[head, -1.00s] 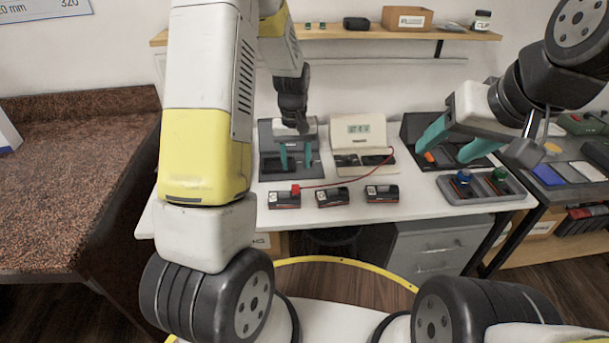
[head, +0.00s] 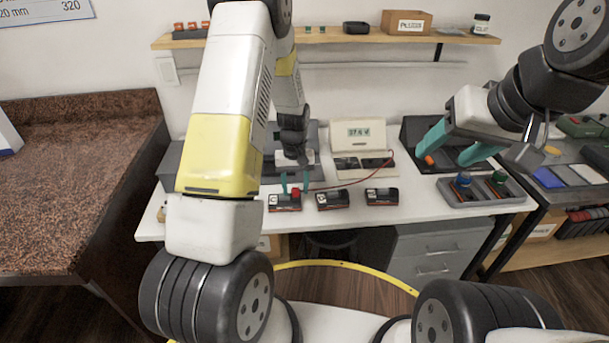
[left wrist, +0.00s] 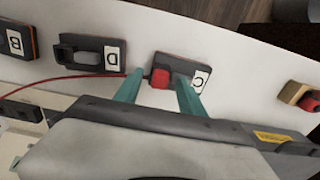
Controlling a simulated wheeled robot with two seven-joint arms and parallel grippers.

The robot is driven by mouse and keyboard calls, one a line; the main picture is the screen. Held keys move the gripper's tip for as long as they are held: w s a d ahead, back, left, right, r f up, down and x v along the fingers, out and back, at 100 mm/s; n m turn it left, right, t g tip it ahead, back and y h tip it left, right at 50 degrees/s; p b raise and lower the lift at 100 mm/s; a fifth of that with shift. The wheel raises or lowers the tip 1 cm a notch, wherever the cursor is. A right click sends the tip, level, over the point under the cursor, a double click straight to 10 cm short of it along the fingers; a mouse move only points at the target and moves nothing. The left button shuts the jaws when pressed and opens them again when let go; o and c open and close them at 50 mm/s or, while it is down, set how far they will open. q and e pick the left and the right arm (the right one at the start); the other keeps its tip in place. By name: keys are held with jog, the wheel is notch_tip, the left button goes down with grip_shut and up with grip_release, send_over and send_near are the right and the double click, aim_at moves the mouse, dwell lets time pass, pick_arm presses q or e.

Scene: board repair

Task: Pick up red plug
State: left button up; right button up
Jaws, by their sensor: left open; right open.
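The red plug (head: 296,192) sits on the leftmost black module (head: 285,204), and a red wire runs from it to the tester (head: 358,147). In the left wrist view the red plug (left wrist: 160,78) stands at one end of the module marked C (left wrist: 196,72). My left gripper (head: 295,184) is open and points down at this module. In the left wrist view its teal fingertips (left wrist: 152,80) lie on either side of the plug; I cannot tell whether either touches it. My right gripper (head: 452,153) is open over the back right of the table.
Two more modules (head: 332,198) (head: 382,196) stand to the right in a row. A grey tray (head: 450,197) with blue and green knobs is at the right. A small brass and red item (left wrist: 296,94) lies beyond module C. The table's front edge is close to the modules.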

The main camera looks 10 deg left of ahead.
aim_at(296, 191)
pick_arm(q)
grip_shut()
jog(key=shift+r, duration=0.6)
jog(key=shift+s+d+r, duration=0.1)
jog(key=shift+s+r, duration=0.2)
jog(key=shift+r, duration=0.35)
jog(key=shift+s+d+r, duration=0.1)
jog(key=shift+s+r, duration=0.15)
jog(key=shift+r, duration=0.35)
jog(key=s+d+r, duration=0.1)
jog(key=s+d, duration=0.3)
jog(key=s, duration=1)
jog(key=shift+s+r, duration=0.15)
jog(key=shift+r, duration=0.2)
jog(key=shift+r, duration=0.4)
